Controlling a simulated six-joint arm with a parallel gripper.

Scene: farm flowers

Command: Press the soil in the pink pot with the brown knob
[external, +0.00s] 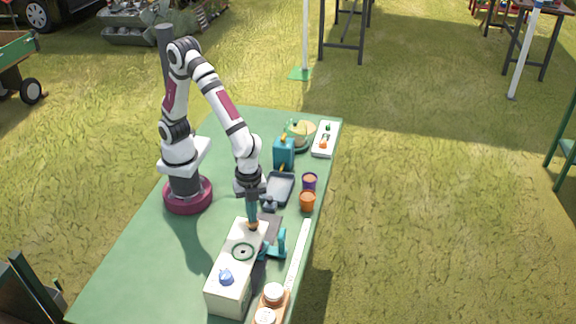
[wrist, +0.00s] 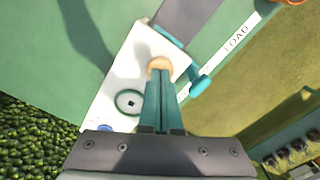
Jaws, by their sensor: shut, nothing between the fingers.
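A brown knob (external: 253,226) sits at the far end of a long white box (external: 232,283) on the green table. In the wrist view the round tan-brown knob (wrist: 158,64) shows just beyond my fingertips. My gripper (external: 252,219) points down over the knob, its two teal fingers together (wrist: 160,80) with nothing between them. The fingertips overlap the knob's near edge; I cannot tell whether they touch it. A green ring with a dark centre (external: 243,252) and a blue knob (external: 226,277) are also on the box. I cannot make out a pink pot or its soil.
A teal lever or stand (external: 278,245) is close beside the box. Purple (external: 310,182) and orange (external: 307,202) pots, a dark tray (external: 278,188) and a blue container (external: 284,152) stand farther back. A white strip marked LOAD (wrist: 240,35) runs along the table's right edge.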

